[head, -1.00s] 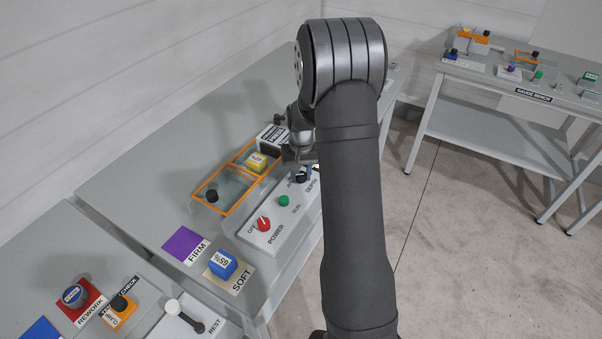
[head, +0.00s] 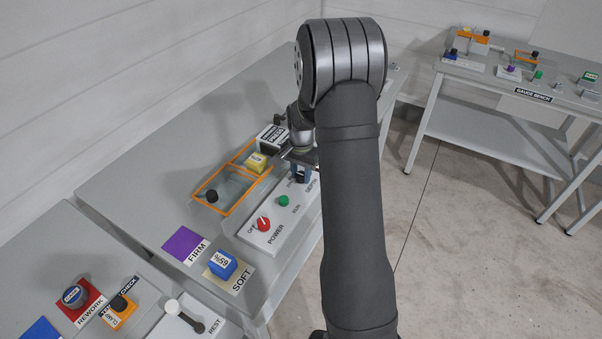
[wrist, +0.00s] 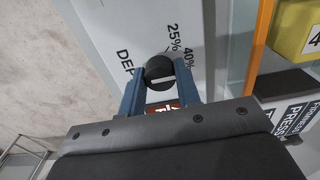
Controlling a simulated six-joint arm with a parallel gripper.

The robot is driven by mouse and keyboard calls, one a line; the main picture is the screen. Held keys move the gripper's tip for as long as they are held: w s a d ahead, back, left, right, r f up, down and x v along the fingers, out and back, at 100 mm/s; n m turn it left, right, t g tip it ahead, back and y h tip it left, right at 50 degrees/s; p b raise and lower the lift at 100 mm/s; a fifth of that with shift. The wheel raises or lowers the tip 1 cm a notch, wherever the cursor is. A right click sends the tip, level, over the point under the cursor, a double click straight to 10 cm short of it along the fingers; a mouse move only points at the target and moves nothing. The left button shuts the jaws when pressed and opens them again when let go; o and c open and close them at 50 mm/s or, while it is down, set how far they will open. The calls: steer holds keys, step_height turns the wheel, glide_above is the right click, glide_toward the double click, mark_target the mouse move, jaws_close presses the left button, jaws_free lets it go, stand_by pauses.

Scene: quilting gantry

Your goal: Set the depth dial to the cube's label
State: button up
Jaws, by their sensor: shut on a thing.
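The depth dial (wrist: 158,66) is a black round knob with a white line, on a pale panel lettered "DEPTH", partly covered. Marks "25%" and "40%" show beside it. My gripper (wrist: 160,80) has its blue fingers on either side of the dial and is shut on it. In the head view my gripper (head: 301,171) is down at the far end of the panel, partly behind my arm. A yellow cube (head: 256,163) with a white label sits in an orange-framed bay; in the wrist view the yellow cube (wrist: 296,28) shows only a "4" of its label.
The panel also has a green RUN button (head: 283,201) and a red POWER knob (head: 263,224). A labelled blue cube (head: 222,264) rests on the SOFT pad, beside the purple FIRM pad (head: 187,245). The block lettered "PRESS" (wrist: 297,115) stands close to my gripper.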

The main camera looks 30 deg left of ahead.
mark_target(301, 174)
stand_by(0.4)
steer(key=o, duration=1)
step_height(301, 174, up, 18)
steer(key=shift+f, duration=0.25)
step_height(301, 174, down, 18)
steer(key=shift+r, duration=0.25)
stand_by(0.3)
